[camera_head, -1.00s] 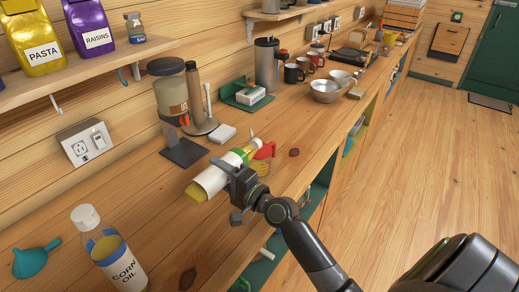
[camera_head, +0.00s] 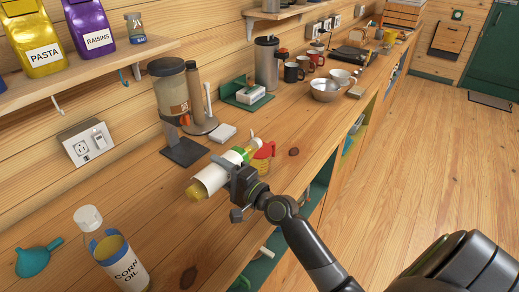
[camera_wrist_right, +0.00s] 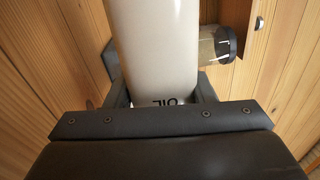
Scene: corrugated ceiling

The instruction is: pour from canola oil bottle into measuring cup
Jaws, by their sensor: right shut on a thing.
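My right gripper (camera_head: 236,180) is shut on the canola oil bottle (camera_head: 213,179), which has a white label, green near one end and yellow at the other. The bottle is held tilted above the counter, its green end toward the measuring cup (camera_head: 263,164). The cup has a red handle and looks yellowish inside; the bottle and gripper partly hide it. I cannot tell whether oil is flowing. In the right wrist view, the white bottle (camera_wrist_right: 153,50) stands between the fingers, with "OIL" upside down. My left gripper is out of view.
A corn oil bottle (camera_head: 125,265) and a teal funnel (camera_head: 33,261) are at the near left of the counter. A dispenser (camera_head: 172,95) stands behind on a dark base. A shelf (camera_head: 90,62) overhangs the left.

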